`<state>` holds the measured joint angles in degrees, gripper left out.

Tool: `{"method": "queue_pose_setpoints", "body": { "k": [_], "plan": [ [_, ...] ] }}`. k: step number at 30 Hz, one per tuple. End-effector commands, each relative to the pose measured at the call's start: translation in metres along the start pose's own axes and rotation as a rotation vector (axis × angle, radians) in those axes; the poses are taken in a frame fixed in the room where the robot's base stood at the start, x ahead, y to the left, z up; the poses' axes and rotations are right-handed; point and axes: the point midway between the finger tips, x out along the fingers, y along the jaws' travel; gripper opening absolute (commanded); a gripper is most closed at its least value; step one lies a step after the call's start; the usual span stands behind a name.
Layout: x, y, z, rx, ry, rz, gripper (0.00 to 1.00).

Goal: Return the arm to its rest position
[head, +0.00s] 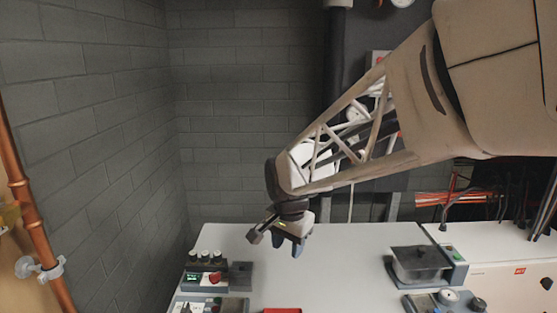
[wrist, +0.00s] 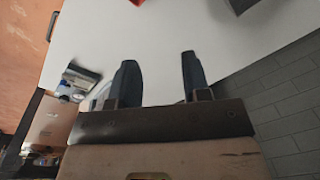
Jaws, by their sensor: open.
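My gripper (head: 284,247) is at the end of my tan lattice arm, which reaches in from the upper right of the head view. It hangs over the white panel surface (head: 245,240), apart from the devices on it. In the wrist view my gripper (wrist: 158,78) shows two dark fingers with a wide gap between them. It is open and nothing is held. The white surface (wrist: 220,35) lies beyond the fingertips.
Control boxes with knobs (head: 205,272) sit at lower left. A dark device with a clear cover (head: 418,265) sits at right. A red object (head: 282,310) shows at the bottom edge. A copper pipe (head: 30,210) runs along the left. Grey brick wall (head: 235,110) stands behind.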

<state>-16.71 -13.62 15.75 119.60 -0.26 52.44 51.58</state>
Motion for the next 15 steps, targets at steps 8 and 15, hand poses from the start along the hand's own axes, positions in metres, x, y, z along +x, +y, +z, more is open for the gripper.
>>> {"method": "queue_pose_setpoints", "body": {
  "k": [8, 15],
  "plan": [
    [-0.029, 0.082, 0.013, -0.153, 0.035, -0.018, 0.44],
    [-0.042, 0.148, 0.035, -0.289, 0.068, -0.025, 0.44]
  ]
}}
